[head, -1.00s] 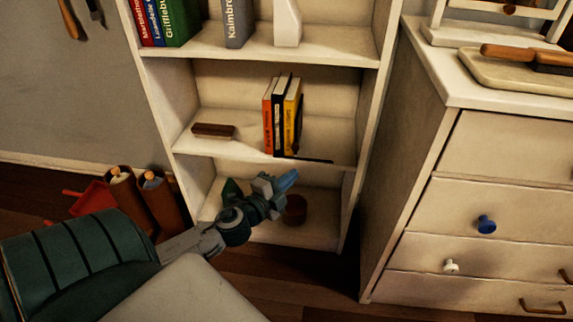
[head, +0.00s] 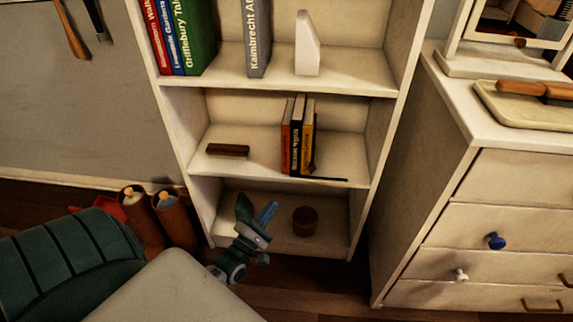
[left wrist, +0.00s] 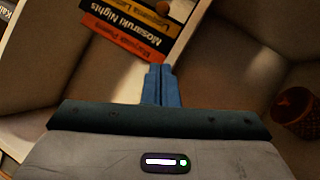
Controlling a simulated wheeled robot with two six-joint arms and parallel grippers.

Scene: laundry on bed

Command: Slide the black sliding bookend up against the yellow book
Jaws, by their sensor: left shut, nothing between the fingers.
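The yellow book (head: 308,135) stands upright on the middle shelf, at the right end of a row with a black book (head: 297,135) and an orange book (head: 286,150). The black sliding bookend (head: 326,179) shows as a thin dark strip at the shelf's front edge, right of the yellow book; its upright part is hard to make out. My left gripper (head: 268,212) is shut and empty, below and left of the books, in front of the bottom compartment. In the left wrist view its blue fingertips (left wrist: 160,83) are together, with the books (left wrist: 135,28) beyond. My right gripper is out of view.
A brown block (head: 228,150) lies on the middle shelf left of the books. A round reddish-brown container (head: 305,220) stands in the bottom compartment. The top shelf holds more books and a white bookend (head: 307,45). A dresser (head: 470,220) stands to the right.

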